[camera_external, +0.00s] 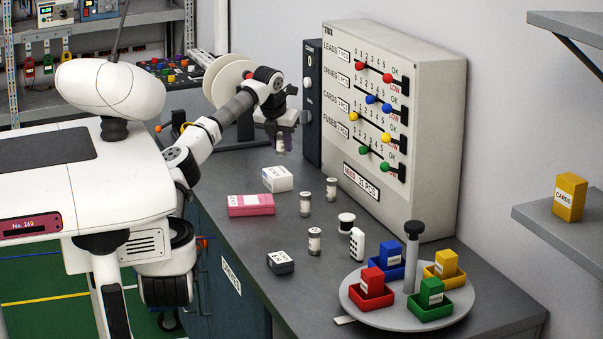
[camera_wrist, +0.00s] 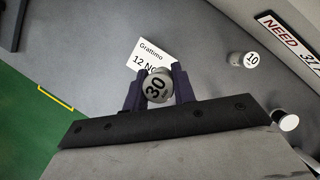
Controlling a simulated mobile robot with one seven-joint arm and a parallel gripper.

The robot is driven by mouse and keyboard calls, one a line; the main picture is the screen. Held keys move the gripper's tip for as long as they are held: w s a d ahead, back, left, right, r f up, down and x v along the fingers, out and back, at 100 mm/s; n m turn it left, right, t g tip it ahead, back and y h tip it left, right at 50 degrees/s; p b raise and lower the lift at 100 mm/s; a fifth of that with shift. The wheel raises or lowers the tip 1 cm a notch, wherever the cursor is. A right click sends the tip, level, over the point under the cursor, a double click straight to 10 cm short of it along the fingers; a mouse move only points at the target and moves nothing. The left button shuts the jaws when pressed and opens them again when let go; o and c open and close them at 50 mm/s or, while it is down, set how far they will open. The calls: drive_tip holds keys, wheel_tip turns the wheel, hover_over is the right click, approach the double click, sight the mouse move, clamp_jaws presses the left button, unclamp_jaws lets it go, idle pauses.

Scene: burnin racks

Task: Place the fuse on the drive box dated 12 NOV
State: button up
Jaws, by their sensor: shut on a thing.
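My gripper (camera_external: 281,133) is shut on a small cylindrical fuse (camera_external: 281,146), held above the bench. In the wrist view the fuse's round end reads 30 (camera_wrist: 157,87), between the dark fingers of my gripper (camera_wrist: 157,90). Behind it in the wrist view is a white box (camera_wrist: 153,50) marked "Grattimo" and "12 NO"; the fuse and a finger hide the rest of the date. A white box (camera_external: 277,179) also stands below the gripper in the external view, with a gap under the fuse.
A pink box (camera_external: 250,205) and a dark box with a white top (camera_external: 280,263) lie nearer. Several fuses stand to the right, including one (camera_external: 305,204); one reads 10 in the wrist view (camera_wrist: 250,59). A turntable (camera_external: 393,316) carries coloured bins. A counter panel (camera_external: 425,160) stands behind.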

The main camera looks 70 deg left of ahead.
sight(281, 176)
drive_tip(key=shift+f, duration=2.9)
drive_tip(key=shift+f, duration=0.1)
drive_tip(key=o, duration=1)
drive_tip(key=shift+r, duration=0.2)
drive_tip(key=b+v, duration=0.1)
drive_tip(key=v, duration=1)
drive_tip(key=shift+s+r, duration=0.15)
drive_tip(key=shift+r, duration=0.2)
drive_tip(key=shift+d, duration=0.1)
